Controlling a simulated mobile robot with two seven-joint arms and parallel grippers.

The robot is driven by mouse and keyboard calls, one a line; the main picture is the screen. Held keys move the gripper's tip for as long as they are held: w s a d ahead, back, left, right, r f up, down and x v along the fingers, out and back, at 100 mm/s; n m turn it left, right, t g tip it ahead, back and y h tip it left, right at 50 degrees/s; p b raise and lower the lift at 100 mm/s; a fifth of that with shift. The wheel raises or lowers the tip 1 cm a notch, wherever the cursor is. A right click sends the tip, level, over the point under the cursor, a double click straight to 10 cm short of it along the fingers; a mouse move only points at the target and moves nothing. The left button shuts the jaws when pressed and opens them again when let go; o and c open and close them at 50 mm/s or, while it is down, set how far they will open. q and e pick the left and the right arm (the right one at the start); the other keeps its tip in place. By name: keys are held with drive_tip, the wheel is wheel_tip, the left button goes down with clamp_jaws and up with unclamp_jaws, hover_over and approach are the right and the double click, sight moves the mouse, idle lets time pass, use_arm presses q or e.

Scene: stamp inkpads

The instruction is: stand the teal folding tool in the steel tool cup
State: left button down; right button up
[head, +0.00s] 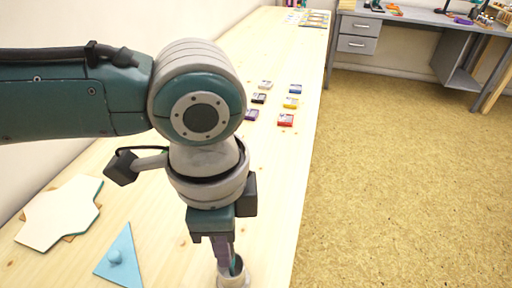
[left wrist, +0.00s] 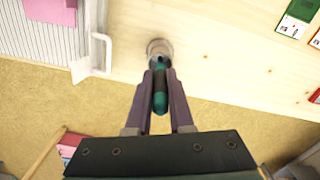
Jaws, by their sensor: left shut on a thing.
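The steel tool cup (head: 234,282) stands at the bottom of the head view, near the table's right edge and partly cut off. In the left wrist view the cup (left wrist: 155,46) is at upper middle, just beyond my fingertips. My left gripper (head: 227,262) points down over the cup. It is shut on the teal folding tool (left wrist: 160,95), which also shows as a thin sliver in the head view (head: 238,265). The tool's far end meets the cup mouth. I cannot tell how deep it sits. My right gripper is not in view.
A blue triangle with a knob (head: 117,257) and a pale board (head: 60,212) lie left of the cup. Several inkpads, one red (head: 286,120), lie farther along the wooden table (head: 275,180). A grey desk (head: 405,18) stands at the back right. The floor on the right is clear.

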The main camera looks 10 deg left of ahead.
use_arm(q)
drive_tip(key=c, duration=0.7)
unclamp_jaws()
wheel_tip(320, 180, up, 10)
drive_tip(key=shift+p, duration=1)
